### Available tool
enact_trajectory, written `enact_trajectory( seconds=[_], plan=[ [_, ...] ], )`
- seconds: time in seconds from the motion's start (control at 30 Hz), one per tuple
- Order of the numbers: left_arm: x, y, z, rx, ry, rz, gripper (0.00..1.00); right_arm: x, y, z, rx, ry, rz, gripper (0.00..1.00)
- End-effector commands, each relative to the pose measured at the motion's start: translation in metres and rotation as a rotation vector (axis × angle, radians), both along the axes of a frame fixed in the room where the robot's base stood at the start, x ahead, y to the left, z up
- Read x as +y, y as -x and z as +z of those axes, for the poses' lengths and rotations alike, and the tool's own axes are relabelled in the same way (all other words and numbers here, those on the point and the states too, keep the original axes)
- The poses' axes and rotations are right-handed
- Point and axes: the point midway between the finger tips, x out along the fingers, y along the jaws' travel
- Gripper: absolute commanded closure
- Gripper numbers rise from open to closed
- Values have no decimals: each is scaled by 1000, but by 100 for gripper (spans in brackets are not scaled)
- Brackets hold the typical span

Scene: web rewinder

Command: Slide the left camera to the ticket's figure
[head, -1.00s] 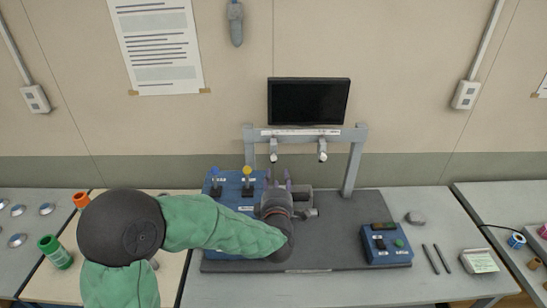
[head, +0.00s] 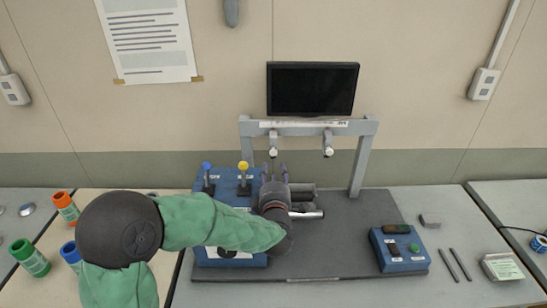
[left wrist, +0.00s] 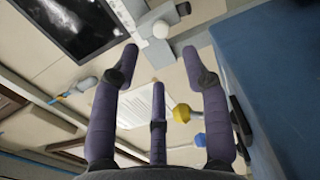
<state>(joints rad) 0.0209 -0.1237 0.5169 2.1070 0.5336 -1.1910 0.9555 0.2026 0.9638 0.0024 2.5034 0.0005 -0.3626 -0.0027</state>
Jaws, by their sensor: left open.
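The left camera (head: 273,150) is a small grey body with a white tip, hanging from the left part of the grey overhead rail (head: 304,128). A second, similar camera (head: 328,150) hangs farther right. My left gripper (head: 274,168) is open, its purple fingers pointing up just below the left camera and apart from it. In the left wrist view the open fingers (left wrist: 165,55) are empty, with a white-tipped camera (left wrist: 160,28) beyond them. A ticket-like card (head: 502,267) lies at the right; its print is too small to read. My right gripper is out of view.
A monitor (head: 312,90) stands behind the rail. A blue box (head: 226,180) with blue and yellow knobbed levers stands left of my gripper. A blue control box (head: 399,249) sits on the right of the dark base plate (head: 350,225). Two dark pens lie beside the card.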

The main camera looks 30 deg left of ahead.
Motion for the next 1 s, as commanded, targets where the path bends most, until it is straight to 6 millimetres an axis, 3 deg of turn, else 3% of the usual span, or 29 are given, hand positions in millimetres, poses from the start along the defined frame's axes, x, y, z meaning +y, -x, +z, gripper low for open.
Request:
enact_trajectory(
  seconds=[0.3, 0.5, 0.97, 1.0],
  plan=[
    [30, -48, -2, 1, 1, 2, 54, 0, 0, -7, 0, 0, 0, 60],
    [43, -69, -1, 2, 0, 1, 54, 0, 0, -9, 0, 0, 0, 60],
    [48, -78, -1, 2, 0, 0, 54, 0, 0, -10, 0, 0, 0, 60],
    [48, -78, -1, 2, 0, 0, 65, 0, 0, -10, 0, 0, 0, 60]
  ],
)
